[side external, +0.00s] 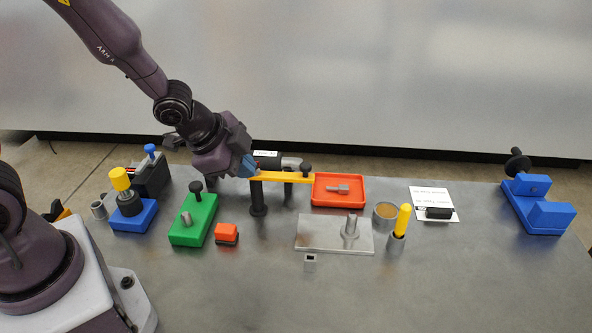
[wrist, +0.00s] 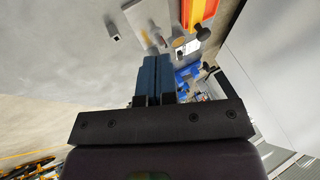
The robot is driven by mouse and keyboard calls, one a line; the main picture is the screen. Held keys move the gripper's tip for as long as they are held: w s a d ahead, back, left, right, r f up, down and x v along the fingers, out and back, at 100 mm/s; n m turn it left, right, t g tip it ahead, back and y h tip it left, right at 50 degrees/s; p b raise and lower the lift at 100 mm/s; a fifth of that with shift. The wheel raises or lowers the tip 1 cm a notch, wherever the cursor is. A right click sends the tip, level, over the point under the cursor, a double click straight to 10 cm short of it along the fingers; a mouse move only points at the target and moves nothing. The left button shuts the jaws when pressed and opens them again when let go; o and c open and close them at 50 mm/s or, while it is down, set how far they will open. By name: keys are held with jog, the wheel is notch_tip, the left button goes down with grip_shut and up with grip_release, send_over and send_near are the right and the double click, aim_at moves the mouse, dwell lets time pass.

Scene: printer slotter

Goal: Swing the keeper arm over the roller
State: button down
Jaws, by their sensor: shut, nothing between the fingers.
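The keeper arm is a yellow bar (side external: 283,177) with a black knob (side external: 306,168) near its right end, and it reaches out to the right over the edge of the red tray. A dark roller (side external: 268,160) with a grey end lies just behind the bar, partly hidden by it and my gripper. My gripper (side external: 248,170) is shut and empty at the bar's left end; I cannot tell whether it touches. In the wrist view my blue fingers (wrist: 156,62) are together, and the yellow bar (wrist: 209,12) with its knob (wrist: 203,33) is at upper right.
A red tray (side external: 338,203) holds a grey part. A metal plate (side external: 320,240) with a post, a yellow-handled tool (side external: 403,218) and a blue fixture (side external: 540,210) stand to the right.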

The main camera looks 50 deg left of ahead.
jog(key=shift+w+d+r+m+t+h, duration=0.5)
jog(key=shift+w+d+r+m+t, duration=0.15)
jog(key=shift+w+r+m, duration=0.1)
jog(key=shift+f, duration=0.1)
send_near(310, 181)
jog(key=x, duration=0.5)
dwell(0.5)
